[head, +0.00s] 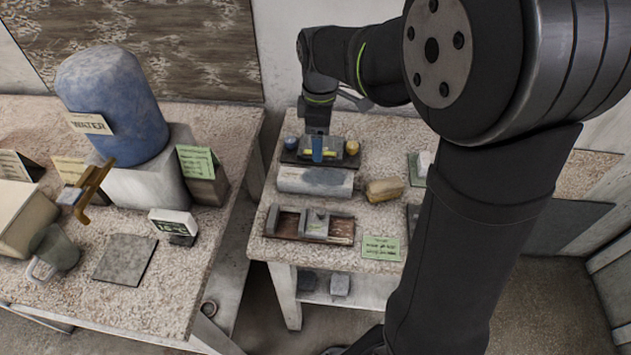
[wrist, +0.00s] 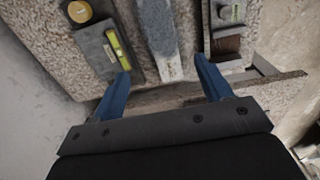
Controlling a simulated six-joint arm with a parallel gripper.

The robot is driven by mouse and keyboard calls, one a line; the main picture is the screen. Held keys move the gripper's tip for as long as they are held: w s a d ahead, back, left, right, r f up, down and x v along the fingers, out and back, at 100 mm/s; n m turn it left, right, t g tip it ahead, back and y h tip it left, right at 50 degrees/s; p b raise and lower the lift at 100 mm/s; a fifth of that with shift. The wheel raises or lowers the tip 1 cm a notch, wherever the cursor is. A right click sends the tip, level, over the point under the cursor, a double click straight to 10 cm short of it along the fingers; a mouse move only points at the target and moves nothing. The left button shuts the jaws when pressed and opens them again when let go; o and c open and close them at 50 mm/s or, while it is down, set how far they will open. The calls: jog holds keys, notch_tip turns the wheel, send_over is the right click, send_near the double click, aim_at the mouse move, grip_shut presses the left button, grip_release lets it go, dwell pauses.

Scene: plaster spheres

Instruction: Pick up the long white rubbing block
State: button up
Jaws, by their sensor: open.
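The long white block (head: 305,184), with a grey-blue patch on its top, lies on the speckled top of the small right-hand table. In the wrist view the long block (wrist: 160,38) runs away from my gripper, grey-blue above with a paler near end. My gripper (head: 318,150) points down over the dark tray behind the block in the head view. Its two blue fingers (wrist: 161,70) are apart with nothing between their tips. The block's near end lies in line with the gap between the fingers, and I cannot tell the height above it.
A dark tray (wrist: 93,50) with a yellow-green level lies beside the block, near a yellow round thing (wrist: 80,12). On the other side is a brown wooden tray (head: 283,222) with grey parts. A tan block (head: 384,190) and a green card (head: 381,248) are close by.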

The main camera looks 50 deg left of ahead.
aim_at(315, 177)
notch_tip(315, 177, down, 9)
jog(key=shift+f, duration=0.1)
jog(key=shift+s+a+f, duration=0.1)
jog(key=shift+s+f, duration=0.05)
jog(key=shift+f, duration=0.75)
jog(key=shift+s+a+f, duration=0.1)
jog(key=shift+s+f, duration=0.05)
jog(key=shift+f, duration=0.75)
jog(key=shift+s+f, duration=0.15)
jog(key=shift+f, duration=0.75)
jog(key=shift+c, duration=0.2)
jog(key=c, duration=1.4)
jog(key=shift+r, duration=0.1)
grip_shut()
